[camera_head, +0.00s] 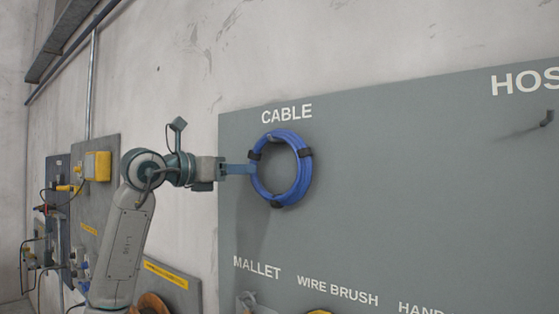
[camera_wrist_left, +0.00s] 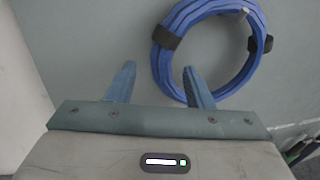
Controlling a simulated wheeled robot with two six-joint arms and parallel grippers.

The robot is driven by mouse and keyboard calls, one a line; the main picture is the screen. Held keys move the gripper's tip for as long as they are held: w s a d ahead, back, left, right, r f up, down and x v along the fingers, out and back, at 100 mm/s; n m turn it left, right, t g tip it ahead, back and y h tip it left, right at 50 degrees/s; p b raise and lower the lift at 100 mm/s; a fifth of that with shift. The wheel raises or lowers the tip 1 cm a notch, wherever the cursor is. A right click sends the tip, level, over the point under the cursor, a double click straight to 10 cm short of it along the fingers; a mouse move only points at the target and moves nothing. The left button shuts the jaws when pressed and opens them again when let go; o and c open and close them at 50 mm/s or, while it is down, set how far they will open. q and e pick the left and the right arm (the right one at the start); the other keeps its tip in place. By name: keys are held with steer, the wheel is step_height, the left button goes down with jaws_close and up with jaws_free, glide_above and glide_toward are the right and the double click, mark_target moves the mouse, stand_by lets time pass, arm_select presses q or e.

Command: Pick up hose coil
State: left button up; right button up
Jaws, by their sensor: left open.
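A blue coil (camera_head: 281,168) with black ties hangs upright on the grey board under the word CABLE. It also shows in the left wrist view (camera_wrist_left: 180,22), at the top. My left gripper (camera_head: 251,169) is at the coil's left side in the head view. In the left wrist view its fingers (camera_wrist_left: 159,68) are apart, one outside the ring and one overlapping the ring's opening, with the left strand between them in the picture. I cannot tell whether the fingers touch the coil. My right gripper is not in view.
The grey board (camera_head: 400,190) has an empty hook (camera_head: 546,119) below a partly cut-off label reading HOS. Labels for MALLET and WIRE BRUSH stand below the coil. A yellow box (camera_head: 97,165) and cables are on the left wall. The board right of the coil is bare.

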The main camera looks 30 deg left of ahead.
mark_target(250, 176)
arm_select(q)
steer(key=p+x, duration=0.2)
steer(key=x, duration=0.1)
steer(key=shift+w+d+r, duration=0.2)
steer(key=shift+d, duration=0.1)
steer(key=shift+s+a, duration=0.15)
steer(key=c, duration=1)
jaws_close()
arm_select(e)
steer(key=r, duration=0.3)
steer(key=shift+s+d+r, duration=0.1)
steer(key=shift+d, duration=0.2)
arm_select(q)
steer(key=shift+r, duration=0.2)
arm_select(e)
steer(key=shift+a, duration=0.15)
